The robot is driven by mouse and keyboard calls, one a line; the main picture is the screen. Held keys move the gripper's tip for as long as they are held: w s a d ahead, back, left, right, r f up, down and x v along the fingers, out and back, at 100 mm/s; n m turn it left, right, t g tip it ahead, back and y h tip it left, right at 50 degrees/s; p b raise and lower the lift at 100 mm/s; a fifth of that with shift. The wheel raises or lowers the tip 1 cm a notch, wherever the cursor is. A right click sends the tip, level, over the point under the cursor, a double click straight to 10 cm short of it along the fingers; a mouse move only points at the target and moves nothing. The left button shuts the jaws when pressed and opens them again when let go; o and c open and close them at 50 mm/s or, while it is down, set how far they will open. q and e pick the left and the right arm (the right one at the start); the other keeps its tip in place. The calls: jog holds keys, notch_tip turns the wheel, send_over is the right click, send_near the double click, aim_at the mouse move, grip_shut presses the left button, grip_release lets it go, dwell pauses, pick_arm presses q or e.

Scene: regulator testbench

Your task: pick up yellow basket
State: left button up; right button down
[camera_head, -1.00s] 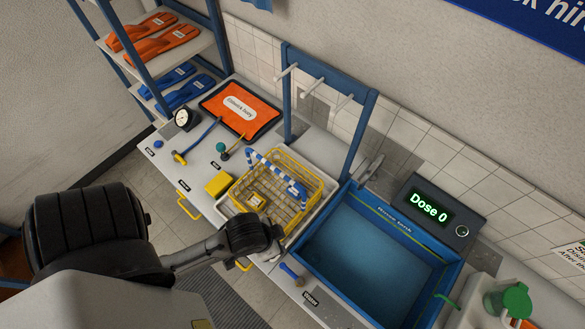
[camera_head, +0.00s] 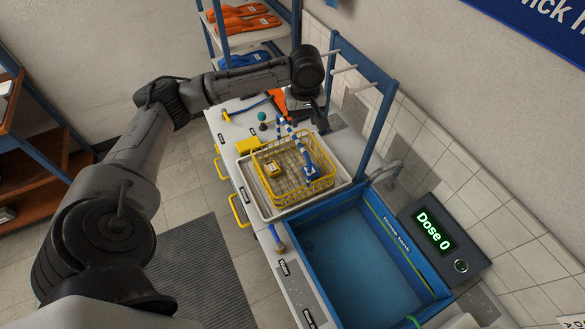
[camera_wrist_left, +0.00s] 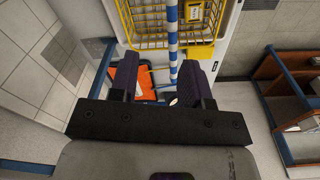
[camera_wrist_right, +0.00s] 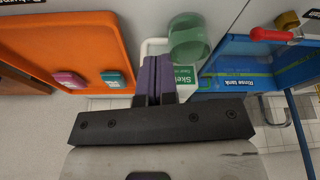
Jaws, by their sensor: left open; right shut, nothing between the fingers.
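The yellow wire basket (camera_head: 318,190) sits upright in a white tray (camera_head: 271,216) on the bench, left of the blue rinse tank. Its blue-and-white striped handle (camera_head: 310,168) stands up over it. A small yellow item (camera_head: 271,168) lies inside. My right gripper (camera_wrist_right: 157,65) is shut and empty, out of the head view.
The rinse tank (camera_head: 360,260) lies right of the tray, with a blue hanging frame (camera_head: 375,120) behind. A yellow block (camera_head: 248,146) is left of the basket. The right wrist view shows an orange tray (camera_wrist_right: 105,45) and a green translucent container (camera_wrist_right: 188,42).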

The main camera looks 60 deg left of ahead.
aim_at(292, 134)
pick_arm(q)
jog(key=s+a+r+n, duration=0.1)
jog(key=a+r+n, duration=0.2)
jog(key=a, duration=0.1)
jog(key=shift+h, duration=0.3)
notch_tip(292, 134, down, 8)
jog(key=shift+r+p, duration=0.1)
jog(key=shift+p, duration=0.5)
jog(key=shift+s+f+p, duration=0.1)
jog(key=shift+f+p, duration=0.35)
jog(key=shift+f, duration=0.15)
notch_tip(292, 134, down, 2)
jog(key=shift+f+p, duration=0.2)
jog(key=shift+p, duration=0.2)
jog(key=shift+f, duration=0.85)
jog(key=shift+c, duration=0.3)
jog(key=c, duration=0.7)
grip_shut()
